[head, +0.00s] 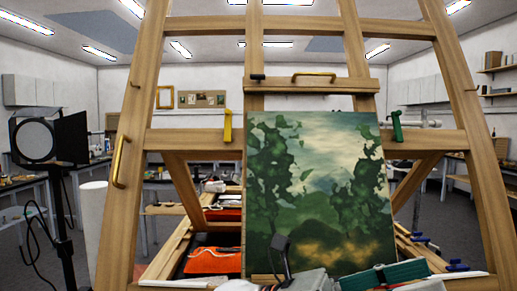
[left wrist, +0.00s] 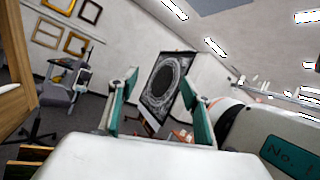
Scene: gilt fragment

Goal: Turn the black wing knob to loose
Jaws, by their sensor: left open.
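The black wing knob (head: 257,77) is small and dark. It sits at the left end of the upper wooden crossbar of the easel (head: 345,87) in the head view, left of a brass handle. Its exact wing angle is too small to tell. My left gripper (left wrist: 160,80) shows in the left wrist view with its two teal fingers apart and nothing between them. The knob does not show in that view. White, grey and teal parts at the bottom of the head view are well below the knob; I cannot tell which gripper they belong to.
A green landscape painting (head: 318,190) stands on the easel below the crossbar. A brass handle (head: 314,75), a yellow knob (head: 228,126) and a green knob (head: 397,127) are also on the easel. A studio lamp (head: 38,140) stands at left.

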